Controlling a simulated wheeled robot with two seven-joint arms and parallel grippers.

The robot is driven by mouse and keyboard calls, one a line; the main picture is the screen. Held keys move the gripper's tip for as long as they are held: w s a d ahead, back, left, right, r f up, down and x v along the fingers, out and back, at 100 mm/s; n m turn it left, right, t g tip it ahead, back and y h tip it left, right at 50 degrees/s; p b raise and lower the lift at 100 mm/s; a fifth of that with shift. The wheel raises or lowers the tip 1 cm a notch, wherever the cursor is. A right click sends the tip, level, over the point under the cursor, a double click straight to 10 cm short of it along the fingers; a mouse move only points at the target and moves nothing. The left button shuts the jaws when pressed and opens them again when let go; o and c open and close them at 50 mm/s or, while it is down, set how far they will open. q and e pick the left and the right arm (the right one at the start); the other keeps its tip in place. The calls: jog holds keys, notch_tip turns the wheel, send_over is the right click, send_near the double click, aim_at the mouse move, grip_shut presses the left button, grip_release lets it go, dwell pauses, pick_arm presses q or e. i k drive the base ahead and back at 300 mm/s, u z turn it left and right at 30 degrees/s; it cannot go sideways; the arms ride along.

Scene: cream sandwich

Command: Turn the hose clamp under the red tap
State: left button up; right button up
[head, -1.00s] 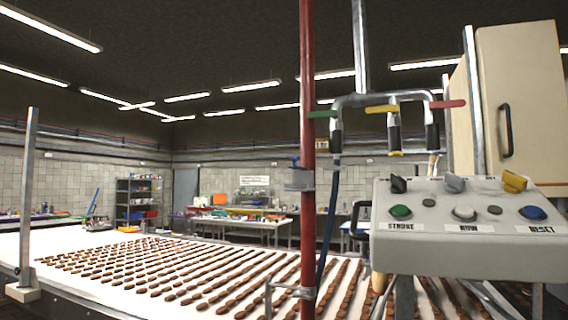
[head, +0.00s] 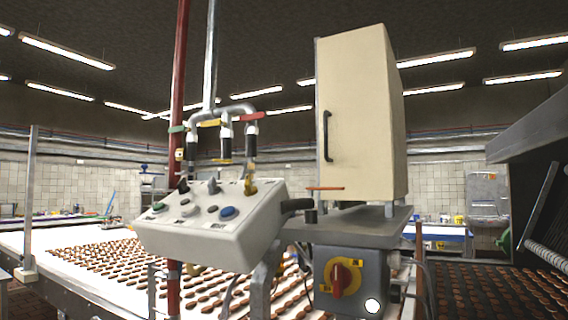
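The red tap (head: 252,116) is the rightmost of three taps on a grey pipe manifold, left of centre in the head view. A dark sleeve (head: 251,143) hangs straight below it, above the control box. The clamp itself is too small to make out on this sleeve. The yellow tap (head: 209,123) and the green tap (head: 178,129) are to the left of the red one. Neither of my grippers is in view.
A grey control box (head: 212,225) with buttons and switches stands below the taps. A cream cabinet (head: 362,115) and a grey box with a red rotary switch (head: 338,279) are to its right. A red pipe (head: 180,60) rises beside the taps. A biscuit conveyor (head: 60,240) lies behind.

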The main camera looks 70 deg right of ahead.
aim_at(245, 170)
jog(key=z, duration=0.05)
jog(key=k, duration=0.05)
jog(key=z, duration=1.3)
